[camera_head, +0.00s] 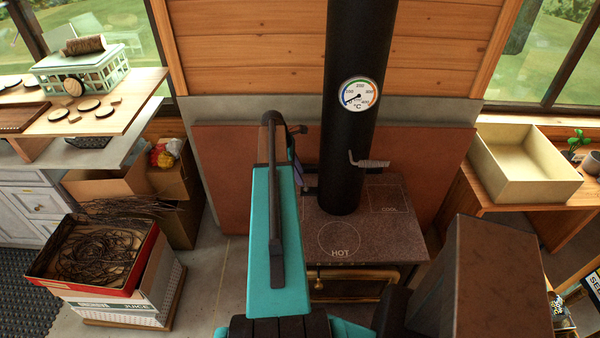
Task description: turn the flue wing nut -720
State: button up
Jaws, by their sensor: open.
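The black flue pipe (345,120) rises from the stove top (405,232), with a round temperature gauge (358,94) on its front. A damper handle with a coiled grip (370,162) sticks out to the right from the pipe below the gauge. I cannot make out a wing nut; the left side of the pipe is partly hidden by my teal arm. My gripper (307,180) is mostly hidden behind the arm. Small dark parts of it show just left of the pipe, open. I cannot tell whether it touches anything there.
The stove top has circles and squares marked HOT (340,240) and COOL (390,198). A red-brown panel (425,165) stands behind it. A red box of twigs (95,255) on cartons is at left. An empty tray (525,165) sits on the right bench.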

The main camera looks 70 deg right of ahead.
aim_at(306, 186)
jog(key=shift+f, duration=0.1)
jog(key=shift+b+x, duration=1.4)
jog(key=shift+x, duration=0.9)
jog(key=c, duration=0.8)
jog(key=o, duration=0.8)
jog(key=shift+s+a, duration=0.1)
